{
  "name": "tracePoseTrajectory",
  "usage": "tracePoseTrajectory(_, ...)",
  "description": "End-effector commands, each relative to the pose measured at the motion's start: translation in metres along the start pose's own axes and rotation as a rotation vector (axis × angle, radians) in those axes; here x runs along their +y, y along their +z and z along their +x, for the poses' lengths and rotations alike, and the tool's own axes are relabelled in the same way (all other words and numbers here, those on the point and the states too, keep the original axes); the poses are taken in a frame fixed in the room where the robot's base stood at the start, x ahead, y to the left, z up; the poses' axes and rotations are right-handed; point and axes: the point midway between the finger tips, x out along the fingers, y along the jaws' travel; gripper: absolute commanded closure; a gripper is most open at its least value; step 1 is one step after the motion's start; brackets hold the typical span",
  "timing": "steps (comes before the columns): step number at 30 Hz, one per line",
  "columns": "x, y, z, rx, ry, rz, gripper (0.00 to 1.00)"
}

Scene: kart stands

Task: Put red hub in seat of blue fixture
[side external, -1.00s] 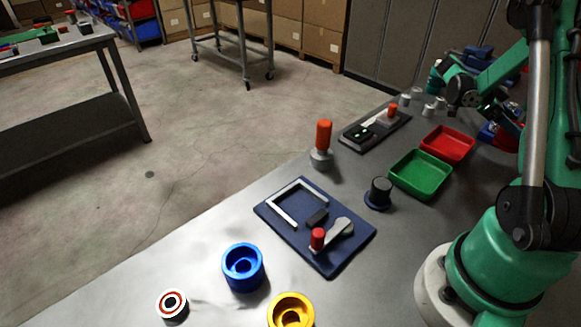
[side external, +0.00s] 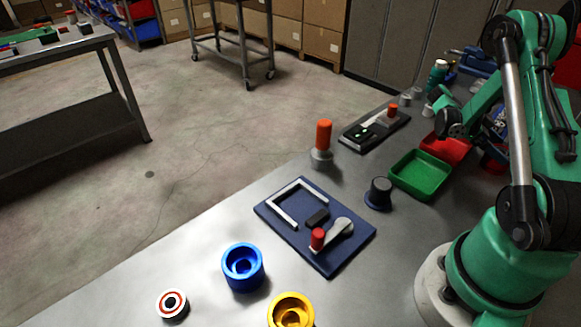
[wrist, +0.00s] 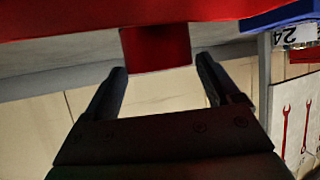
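A short white hub (side external: 172,304) with a red ring and dark centre stands on the table at the lower left of the side view. It is the only hub-like piece with red that I see there. The blue fixture (side external: 242,267), a round cup with a recessed seat, stands just right of it, and its seat looks empty. My gripper (wrist: 161,64) shows in the wrist view with its two dark fingers apart. A red surface lies beyond the fingertips, with nothing clearly held. In the side view the fingers cannot be made out; my arm is at the right, far from hub and fixture.
A yellow fixture (side external: 291,310) stands at the bottom edge. A dark blue board (side external: 325,262) with a red-knobbed lever lies mid-table. An orange-handled piece (side external: 323,140), a dark knob (side external: 379,192), a green bin (side external: 420,174) and a red bin (side external: 447,147) stand near my arm.

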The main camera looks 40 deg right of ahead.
Motion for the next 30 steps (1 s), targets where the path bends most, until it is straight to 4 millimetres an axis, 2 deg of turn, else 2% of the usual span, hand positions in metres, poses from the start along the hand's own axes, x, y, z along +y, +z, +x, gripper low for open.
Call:
tracePoseTrajectory(8, 0.0, -0.001, 0.0, 0.0, 0.0, 0.0, 0.0)
tracePoseTrajectory(11, 0.0, -0.002, -0.007, 0.0, -0.002, -0.001, 0.0)
tracePoseTrajectory(18, -0.001, -0.002, -0.049, 0.0, -0.004, -0.003, 0.0)
tracePoseTrajectory(25, 0.0, -0.002, -0.078, -0.01, -0.015, -0.023, 0.0)
tracePoseTrajectory(28, 0.001, -0.002, -0.098, -0.06, -0.084, -0.137, 0.0)
tracePoseTrajectory(30, 0.004, -0.002, -0.119, -0.117, -0.179, -0.284, 0.0)
